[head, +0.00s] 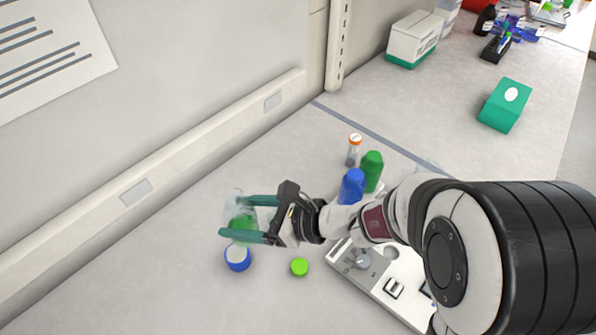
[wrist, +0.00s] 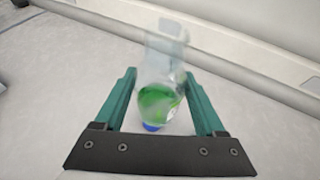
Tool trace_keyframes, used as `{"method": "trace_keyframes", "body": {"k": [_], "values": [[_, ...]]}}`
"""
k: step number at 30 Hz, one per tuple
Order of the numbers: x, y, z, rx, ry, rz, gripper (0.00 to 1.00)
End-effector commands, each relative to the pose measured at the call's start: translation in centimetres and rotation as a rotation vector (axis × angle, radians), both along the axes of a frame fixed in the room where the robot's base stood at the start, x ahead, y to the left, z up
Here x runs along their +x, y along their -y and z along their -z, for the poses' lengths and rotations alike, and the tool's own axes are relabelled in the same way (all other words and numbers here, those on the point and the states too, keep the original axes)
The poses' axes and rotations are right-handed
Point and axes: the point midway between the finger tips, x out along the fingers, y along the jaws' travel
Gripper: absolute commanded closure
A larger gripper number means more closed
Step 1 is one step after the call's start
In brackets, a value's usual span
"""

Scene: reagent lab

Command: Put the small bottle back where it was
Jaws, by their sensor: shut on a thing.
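My gripper (head: 240,217) is shut on a small clear bottle (head: 240,215) with green liquid in it, over the bench on the left. In the wrist view the bottle (wrist: 160,75) stands between the two teal fingers, with the green liquid low in it. Its clear upper part is blurred. A finger hides part of it in the head view. I cannot tell whether its base touches the bench.
A round blue and white piece (head: 237,257) lies just in front of my gripper. A green cap (head: 299,267) lies to its right. A blue bottle (head: 352,187), a green bottle (head: 371,170) and an orange-capped tube (head: 354,150) stand behind my arm. A white device (head: 400,290) is at front right.

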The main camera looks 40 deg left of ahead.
Motion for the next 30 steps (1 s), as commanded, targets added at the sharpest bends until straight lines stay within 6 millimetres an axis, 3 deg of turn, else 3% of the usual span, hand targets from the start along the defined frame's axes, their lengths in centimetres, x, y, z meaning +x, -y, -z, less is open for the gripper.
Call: {"method": "trace_keyframes", "body": {"k": [8,14,20,30], "values": [[2.0,-1.3,-0.3,0.000,-0.001,0.059,0.95],[5.0,-3.1,-0.2,0.001,0.001,0.144,0.95],[9.5,-5.5,-0.3,0.001,-0.001,0.279,0.95],[19.1,-9.3,-0.6,0.002,-0.002,0.595,0.95]]}}
